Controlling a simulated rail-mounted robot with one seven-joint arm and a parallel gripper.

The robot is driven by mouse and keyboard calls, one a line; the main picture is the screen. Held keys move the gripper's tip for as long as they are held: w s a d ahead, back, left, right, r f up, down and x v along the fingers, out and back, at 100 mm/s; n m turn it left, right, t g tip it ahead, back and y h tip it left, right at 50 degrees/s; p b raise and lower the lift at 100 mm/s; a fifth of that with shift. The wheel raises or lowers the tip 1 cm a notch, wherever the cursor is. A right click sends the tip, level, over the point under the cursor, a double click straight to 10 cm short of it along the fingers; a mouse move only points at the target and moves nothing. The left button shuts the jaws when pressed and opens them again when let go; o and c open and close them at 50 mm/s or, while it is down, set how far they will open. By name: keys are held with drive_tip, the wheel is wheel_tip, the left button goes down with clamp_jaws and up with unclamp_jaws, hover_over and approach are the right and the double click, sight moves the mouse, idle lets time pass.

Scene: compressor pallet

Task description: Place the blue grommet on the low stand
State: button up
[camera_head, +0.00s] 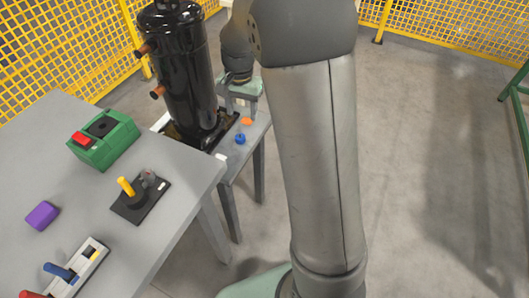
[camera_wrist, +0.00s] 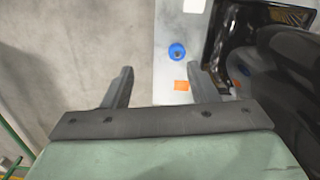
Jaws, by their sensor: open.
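The blue grommet (camera_head: 240,138) is a small round blue piece on a narrow grey surface beside the black compressor. It also shows in the wrist view (camera_wrist: 177,51), with a dark spot at its middle. My gripper (camera_head: 240,110) is above this surface, near the orange piece. In the wrist view its fingers (camera_wrist: 160,70) are apart with nothing held, the right one near the orange piece. I cannot tell which part is the low stand; the grey surface (camera_head: 230,161) is a candidate.
The tall black compressor (camera_head: 186,70) with copper stubs stands close left of my gripper. A grey table (camera_head: 85,185) at left holds a green box (camera_head: 103,139), a joystick (camera_head: 129,190), a purple block (camera_head: 42,215) and a lever panel (camera_head: 80,267). Yellow fencing (camera_head: 50,45) stands behind.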

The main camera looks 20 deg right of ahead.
drive_tip(key=s+r+n, duration=0.1)
drive_tip(key=s+n, duration=0.6)
drive_tip(key=s, duration=2)
drive_tip(key=shift+r+n, duration=0.15)
drive_tip(key=shift+n, duration=0.25)
wheel_tip(320, 180, up, 30)
drive_tip(key=t+p, duration=0.1)
drive_tip(key=p, duration=2.5)
drive_tip(key=shift+w+a+t, duration=0.15)
drive_tip(key=shift+w+t, duration=0.15)
drive_tip(key=shift+w, duration=0.1)
